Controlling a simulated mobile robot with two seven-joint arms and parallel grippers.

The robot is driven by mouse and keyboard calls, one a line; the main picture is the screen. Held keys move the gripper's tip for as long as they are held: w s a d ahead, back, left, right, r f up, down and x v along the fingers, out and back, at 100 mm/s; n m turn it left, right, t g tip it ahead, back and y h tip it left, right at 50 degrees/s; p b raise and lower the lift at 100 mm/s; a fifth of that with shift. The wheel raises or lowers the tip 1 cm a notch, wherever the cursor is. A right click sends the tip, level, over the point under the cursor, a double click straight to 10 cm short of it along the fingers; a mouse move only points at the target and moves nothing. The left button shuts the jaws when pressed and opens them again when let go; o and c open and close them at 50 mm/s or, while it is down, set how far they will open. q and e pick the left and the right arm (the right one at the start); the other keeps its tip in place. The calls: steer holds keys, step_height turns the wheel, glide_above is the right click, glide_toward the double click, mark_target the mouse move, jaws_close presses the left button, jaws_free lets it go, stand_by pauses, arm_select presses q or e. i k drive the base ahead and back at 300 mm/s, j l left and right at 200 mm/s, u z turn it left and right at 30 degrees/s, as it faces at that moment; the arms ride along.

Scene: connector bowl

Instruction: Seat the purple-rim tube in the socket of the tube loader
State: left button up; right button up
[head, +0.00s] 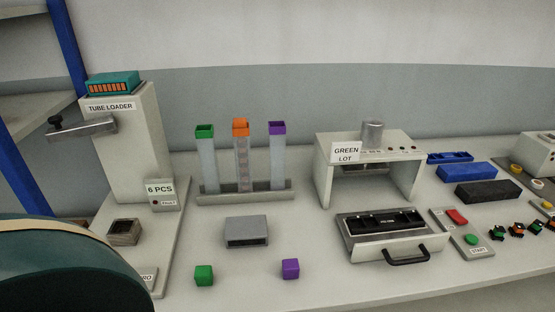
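The purple-rim tube (277,157) stands upright at the right end of a grey rack (245,196), beside an orange-rim tube (241,155) and a green-rim tube (206,158). The orange-rim tube shows pinkish contents; the other two look pale. The tube loader (130,145) stands at the left, with a teal block on top and a lever arm at its side. A square dark-mouthed socket (124,232) sits on its base plate and looks empty. Neither gripper is in view.
A grey box (246,231), a green cube (204,275) and a purple cube (290,268) lie in front of the rack. A press labelled GREEN LOT (368,160) and a handled tray (390,240) stand right. A large dark green rounded shape blocks the lower left.

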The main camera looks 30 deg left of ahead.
mark_target(140, 217)
steer(key=u, duration=2.1)
